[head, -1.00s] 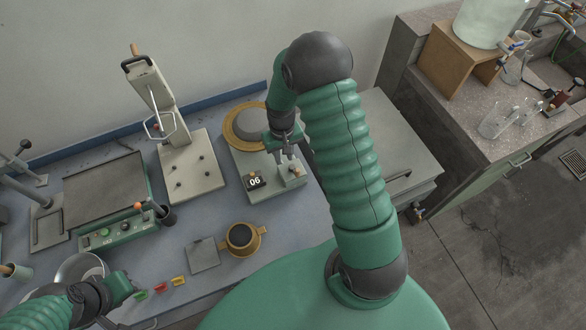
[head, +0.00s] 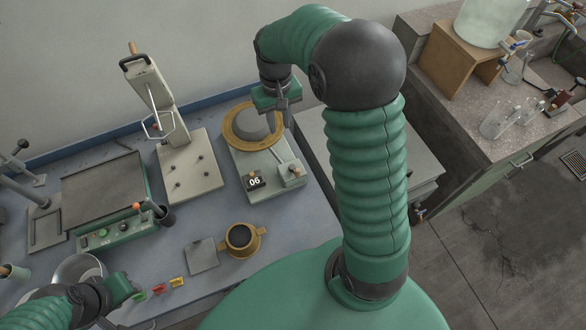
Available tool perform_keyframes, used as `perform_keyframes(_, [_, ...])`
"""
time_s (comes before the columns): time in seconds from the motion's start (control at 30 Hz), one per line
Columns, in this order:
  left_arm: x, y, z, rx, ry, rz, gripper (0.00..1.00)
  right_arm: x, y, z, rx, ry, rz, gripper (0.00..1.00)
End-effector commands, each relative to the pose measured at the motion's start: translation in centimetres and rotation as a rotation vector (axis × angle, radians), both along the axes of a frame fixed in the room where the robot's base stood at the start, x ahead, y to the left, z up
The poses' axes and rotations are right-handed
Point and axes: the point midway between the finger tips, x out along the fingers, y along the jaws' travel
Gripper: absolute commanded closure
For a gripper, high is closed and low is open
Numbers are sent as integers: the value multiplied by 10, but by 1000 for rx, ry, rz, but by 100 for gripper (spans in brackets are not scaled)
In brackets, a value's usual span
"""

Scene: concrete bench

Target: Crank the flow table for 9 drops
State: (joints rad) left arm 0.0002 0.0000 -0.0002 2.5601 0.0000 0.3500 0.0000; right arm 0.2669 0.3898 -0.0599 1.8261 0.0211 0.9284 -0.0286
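The flow table (head: 262,183) stands on the blue bench, with a round brass top (head: 233,135) bearing a grey disc or mound. Its counter (head: 254,181) appears to read 06. The crank (head: 293,171), with a small orange-brown part, is at the base's right side. My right gripper (head: 281,115) hangs above the right edge of the brass top, apart from the crank; its finger gap is not clear. My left gripper (head: 132,287) is low at the left, beside small coloured pieces (head: 160,288); its fingers are too small to read.
A brass mould (head: 241,238) and a grey plate (head: 202,256) lie in front of the flow table. A beige lever stand (head: 190,168) is left of it, then a green control box (head: 115,234). A grey cabinet stands right of the bench.

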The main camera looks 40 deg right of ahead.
Motion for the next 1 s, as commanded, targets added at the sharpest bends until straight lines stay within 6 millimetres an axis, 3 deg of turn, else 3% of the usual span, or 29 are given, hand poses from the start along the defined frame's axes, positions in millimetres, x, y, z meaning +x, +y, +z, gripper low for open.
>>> perform_keyframes(0.6, [0,0,68,0,0,0,64,0,1,72,-1,0,0,75])
perform_keyframes(1.0, [0,0,67,0,0,0,64,0,0,71,0,1,0,75])
